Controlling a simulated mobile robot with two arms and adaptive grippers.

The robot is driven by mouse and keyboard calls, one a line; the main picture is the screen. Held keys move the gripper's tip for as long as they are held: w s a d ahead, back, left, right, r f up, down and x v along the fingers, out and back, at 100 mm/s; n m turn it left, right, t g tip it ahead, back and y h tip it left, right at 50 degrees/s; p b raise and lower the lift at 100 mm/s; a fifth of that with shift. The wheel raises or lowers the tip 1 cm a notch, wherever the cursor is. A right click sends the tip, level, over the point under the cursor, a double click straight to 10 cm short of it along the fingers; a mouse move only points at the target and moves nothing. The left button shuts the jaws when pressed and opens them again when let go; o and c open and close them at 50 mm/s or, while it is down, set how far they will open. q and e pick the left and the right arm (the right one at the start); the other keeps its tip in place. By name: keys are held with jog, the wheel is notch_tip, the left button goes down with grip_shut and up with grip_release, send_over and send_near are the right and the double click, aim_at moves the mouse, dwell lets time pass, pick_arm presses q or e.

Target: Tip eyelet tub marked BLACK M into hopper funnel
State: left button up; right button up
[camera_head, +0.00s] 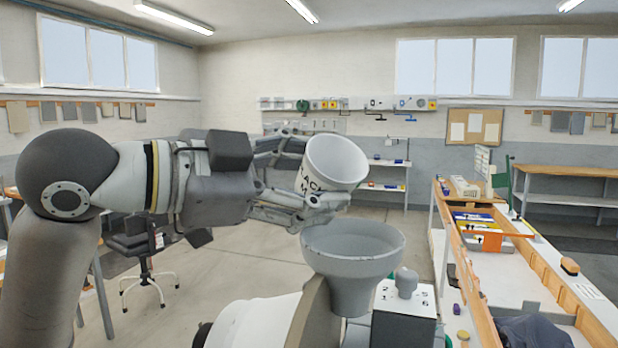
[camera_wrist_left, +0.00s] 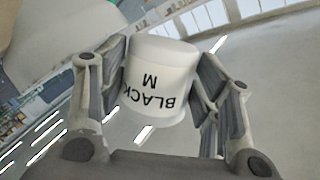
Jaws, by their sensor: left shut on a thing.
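The white eyelet tub (camera_head: 328,165) marked BLACK M is held by my left gripper (camera_head: 305,180), which is shut around its sides. The tub is tilted, with its open rim facing up and to the right in the head view. I cannot make out its contents. In the left wrist view the tub (camera_wrist_left: 160,80) sits between both fingers of the left gripper (camera_wrist_left: 162,85), its label upside down. The grey hopper funnel (camera_head: 352,246) is just below the tub, its wide mouth facing up. The tub appears apart from the funnel rim. My right gripper is not in view.
A dark box with a white top and a grey knob (camera_head: 405,284) stands right of the funnel. A long wooden-edged bench (camera_head: 468,270) with trays runs along the right. A swivel chair (camera_head: 140,250) stands on the left. Open floor lies behind the funnel.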

pick_arm(q)
jog(key=n, duration=0.1)
jog(key=n+p, duration=0.1)
jog(key=n, duration=0.1)
jog(key=s+f+n+g+p, duration=0.1)
jog(key=shift+d, duration=0.15)
jog(key=shift+s+n+h+p, duration=0.1)
jog(key=shift+n+h+p, duration=0.2)
jog(key=shift+n, duration=0.3)
jog(key=shift+d+f+n+g, duration=0.1)
jog(key=shift+f+n+g, duration=0.05)
jog(key=shift+n+g, duration=0.2)
jog(key=shift+s+f+n, duration=0.1)
jog(key=shift+s+n, duration=0.05)
jog(key=shift+n, duration=0.3)
jog(key=shift+f, duration=0.1)
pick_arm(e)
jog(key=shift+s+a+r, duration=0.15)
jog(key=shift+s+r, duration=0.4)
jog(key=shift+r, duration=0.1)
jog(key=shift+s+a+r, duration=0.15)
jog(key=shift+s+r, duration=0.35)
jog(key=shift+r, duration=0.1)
